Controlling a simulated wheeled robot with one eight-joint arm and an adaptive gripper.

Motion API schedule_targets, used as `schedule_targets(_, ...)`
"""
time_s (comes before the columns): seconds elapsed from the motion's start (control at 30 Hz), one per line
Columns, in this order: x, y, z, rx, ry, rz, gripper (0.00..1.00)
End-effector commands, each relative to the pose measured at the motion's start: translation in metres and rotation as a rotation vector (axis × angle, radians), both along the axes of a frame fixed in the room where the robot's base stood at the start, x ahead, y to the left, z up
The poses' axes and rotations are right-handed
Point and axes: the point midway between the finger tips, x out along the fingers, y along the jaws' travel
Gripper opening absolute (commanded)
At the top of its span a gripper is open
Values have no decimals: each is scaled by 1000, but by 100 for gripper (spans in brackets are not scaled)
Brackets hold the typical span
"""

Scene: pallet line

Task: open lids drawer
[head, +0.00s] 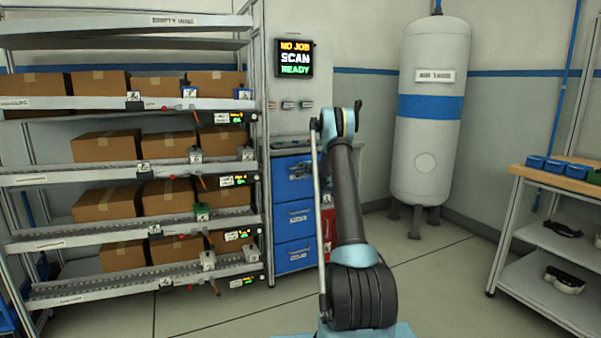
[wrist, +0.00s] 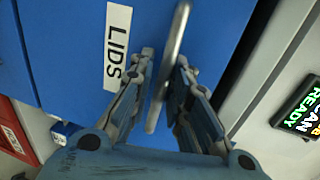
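The lids drawer (wrist: 70,50) is a blue front with a white "LIDS" label (wrist: 116,47) in the wrist view. Its grey bar handle (wrist: 168,68) stands out from the front. My gripper (wrist: 166,66) has one finger on each side of the handle. The fingers look apart, with a small gap on the left side; contact on the right is unclear. In the head view the drawer (head: 285,186) is the top one of the blue stack and looks closed. My gripper (head: 301,169) is at its front, partly hidden by my arm.
Two more blue drawers (head: 294,219) sit below, beside a red cabinet part (head: 328,228). A carton rack (head: 135,175) stands close on the left. A white tank (head: 431,130) and a workbench (head: 560,180) stand on the right, with open floor between.

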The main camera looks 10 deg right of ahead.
Motion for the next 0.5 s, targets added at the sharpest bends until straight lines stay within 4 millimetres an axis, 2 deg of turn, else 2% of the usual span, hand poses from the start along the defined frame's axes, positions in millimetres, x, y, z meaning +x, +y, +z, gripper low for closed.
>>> schedule_targets(0.17, 0, 0, 0, 0, 0, 0, 17)
schedule_targets(0.23, 0, 0, 0, 0, 0, 0, 1)
schedule_targets(0.27, 0, 0, 0, 0, 0, 0, 0)
schedule_targets(0.5, -1, 0, -1, 0, 0, 0, 0)
